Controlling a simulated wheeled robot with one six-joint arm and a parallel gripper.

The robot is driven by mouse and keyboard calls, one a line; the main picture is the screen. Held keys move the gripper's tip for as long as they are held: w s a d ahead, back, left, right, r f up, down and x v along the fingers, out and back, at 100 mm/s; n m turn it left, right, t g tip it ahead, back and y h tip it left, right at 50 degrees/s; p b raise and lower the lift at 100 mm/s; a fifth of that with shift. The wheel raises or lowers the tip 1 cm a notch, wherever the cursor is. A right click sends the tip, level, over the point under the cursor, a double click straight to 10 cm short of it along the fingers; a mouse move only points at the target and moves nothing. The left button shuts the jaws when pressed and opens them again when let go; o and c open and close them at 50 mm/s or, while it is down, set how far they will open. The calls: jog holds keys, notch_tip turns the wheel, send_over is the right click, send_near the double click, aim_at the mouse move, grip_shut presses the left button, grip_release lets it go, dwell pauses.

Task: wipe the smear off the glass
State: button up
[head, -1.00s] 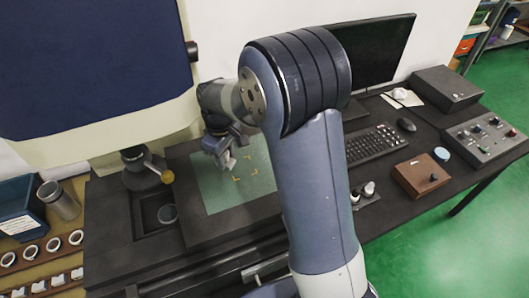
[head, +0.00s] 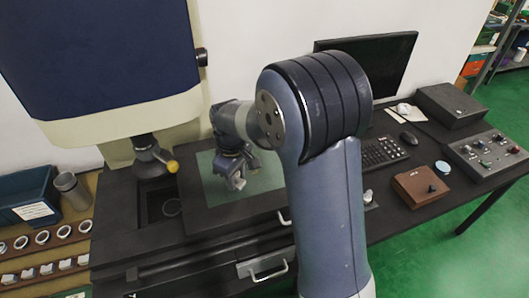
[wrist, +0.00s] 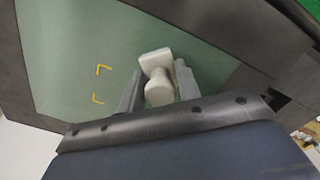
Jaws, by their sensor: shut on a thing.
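The glass (head: 213,186) is a green-tinted pane set in a dark stage, with yellow corner marks. It also fills much of the wrist view (wrist: 60,60). My gripper (head: 238,182) is over the glass. In the wrist view my gripper (wrist: 158,88) is shut on a small white object (wrist: 156,62) with a rounded knob and a flat block end, apparently the wiper. I cannot tell whether it touches the glass. I see no clear smear; part of the glass is hidden by my gripper and arm.
A lens head with a yellow-tipped knob (head: 172,166) hangs left of the glass. Ring racks (head: 42,238), a blue bin (head: 28,200) and a metal cup (head: 72,190) stand at far left. A keyboard (head: 383,153), monitor (head: 375,70) and brown box (head: 421,187) are at right.

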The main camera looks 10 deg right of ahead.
notch_tip(320, 180, up, 3)
jog(key=shift+w+f+p, duration=0.1)
jog(key=shift+f+p, duration=0.05)
jog(key=shift+p, duration=0.15)
jog(key=shift+w+r, duration=0.15)
jog(key=shift+r, duration=0.05)
jog(key=shift+r+p, duration=2.1)
jog(key=shift+r, duration=0.4)
